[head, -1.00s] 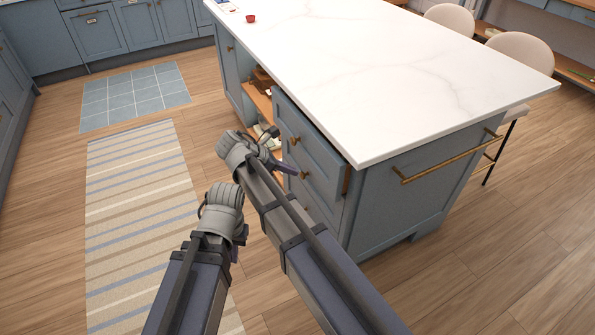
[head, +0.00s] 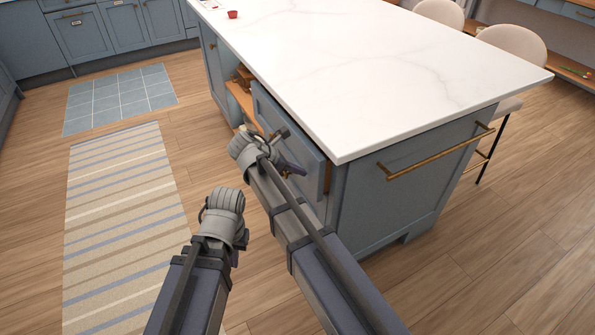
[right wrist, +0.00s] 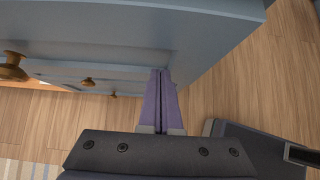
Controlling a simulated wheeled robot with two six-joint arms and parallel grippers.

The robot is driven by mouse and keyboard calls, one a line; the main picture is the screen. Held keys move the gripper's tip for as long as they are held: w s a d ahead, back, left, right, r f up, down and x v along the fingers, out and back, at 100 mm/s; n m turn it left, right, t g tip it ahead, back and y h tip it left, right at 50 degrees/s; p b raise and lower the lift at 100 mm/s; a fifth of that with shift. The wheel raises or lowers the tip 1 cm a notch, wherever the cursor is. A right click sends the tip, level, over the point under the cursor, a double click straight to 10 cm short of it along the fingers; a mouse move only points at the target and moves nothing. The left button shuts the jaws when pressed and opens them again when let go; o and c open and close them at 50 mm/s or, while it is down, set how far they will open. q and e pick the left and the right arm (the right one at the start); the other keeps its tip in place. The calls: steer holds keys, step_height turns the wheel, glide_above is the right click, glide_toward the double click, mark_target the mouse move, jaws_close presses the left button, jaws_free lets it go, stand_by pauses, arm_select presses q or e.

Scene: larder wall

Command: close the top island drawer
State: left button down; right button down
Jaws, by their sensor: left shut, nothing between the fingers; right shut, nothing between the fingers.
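The top island drawer (head: 287,125) has a blue-grey front with a brass knob. It stands out a little from the island, and a strip of its wooden side shows at its right edge. My right gripper (head: 301,171) is shut and empty, in front of the right part of this drawer front. In the right wrist view its purple fingers (right wrist: 161,73) point at the blue front (right wrist: 140,25), with the knob (right wrist: 12,66) off to the left. I cannot tell whether the tips touch it. My left gripper (head: 236,257) is shut and empty, lower left over the floor, apart from the island.
The island's white marble top (head: 400,85) overhangs the drawers. A brass rail (head: 437,155) runs along the island's right end. Open wooden shelves (head: 243,97) are left of the drawers. A striped rug (head: 122,225) lies on the floor at left. Stools stand behind the island.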

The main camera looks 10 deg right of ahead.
mark_target(307, 162)
steer(key=shift+d, duration=0.1)
steer(key=d, duration=0.2)
steer(key=w+d, duration=0.1)
steer(key=d, duration=0.1)
steer(key=shift+w+d, duration=0.1)
steer(key=shift+d, duration=0.2)
arm_select(q)
steer(key=shift+a, duration=0.1)
arm_select(e)
steer(key=shift+a, duration=0.1)
